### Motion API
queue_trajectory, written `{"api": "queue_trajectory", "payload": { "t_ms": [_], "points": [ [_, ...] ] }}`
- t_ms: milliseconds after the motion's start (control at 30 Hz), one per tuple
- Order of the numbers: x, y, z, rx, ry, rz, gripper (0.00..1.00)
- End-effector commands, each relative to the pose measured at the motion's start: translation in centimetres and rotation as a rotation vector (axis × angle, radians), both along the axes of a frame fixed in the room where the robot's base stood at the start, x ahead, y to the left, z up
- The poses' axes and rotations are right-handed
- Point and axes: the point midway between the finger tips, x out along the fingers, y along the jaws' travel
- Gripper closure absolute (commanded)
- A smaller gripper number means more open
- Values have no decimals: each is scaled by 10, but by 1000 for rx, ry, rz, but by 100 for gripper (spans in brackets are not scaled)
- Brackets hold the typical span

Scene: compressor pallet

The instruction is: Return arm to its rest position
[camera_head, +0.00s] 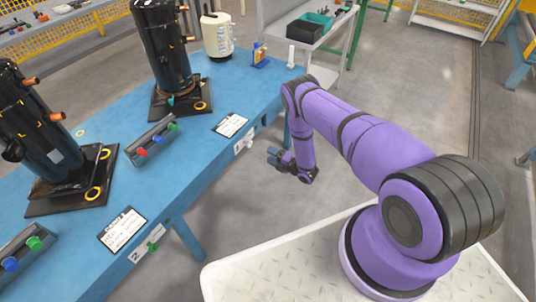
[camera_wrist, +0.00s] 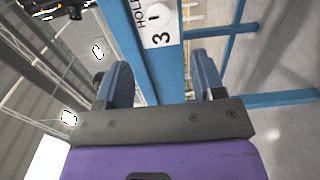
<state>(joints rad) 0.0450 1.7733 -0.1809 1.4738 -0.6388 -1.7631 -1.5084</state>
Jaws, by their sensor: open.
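My purple arm is bent over the pale tread-plate deck at the right of the head view, and reaches left toward the blue bench (camera_head: 187,190). My gripper (camera_head: 276,156) hangs beside the bench's right edge, over the floor and apart from the bench in that view. In the wrist view my gripper (camera_wrist: 160,85) has its two blue-grey fingers spread wide, with nothing between them.
Black compressors (camera_head: 168,50) stand on dark plates on the bench. Near them are a tray of coloured plugs (camera_head: 154,141), printed cards (camera_head: 231,125) and a cream canister (camera_head: 217,36). A grey table (camera_head: 314,36) with bins stands behind. The floor right of the arm is clear.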

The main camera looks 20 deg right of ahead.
Motion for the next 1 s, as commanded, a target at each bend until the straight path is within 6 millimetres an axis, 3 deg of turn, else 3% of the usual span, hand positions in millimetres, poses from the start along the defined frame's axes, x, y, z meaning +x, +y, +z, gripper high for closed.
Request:
{"api": "queue_trajectory", "payload": {
  "t_ms": [433,567,767,1000],
  "points": [
    [0,0,0,-1,1,0,38],
    [12,-1,11,-3,11,-9,38],
    [63,-7,64,-13,81,-69,38],
    [120,-17,150,-1,196,-179,38]
  ]
}}
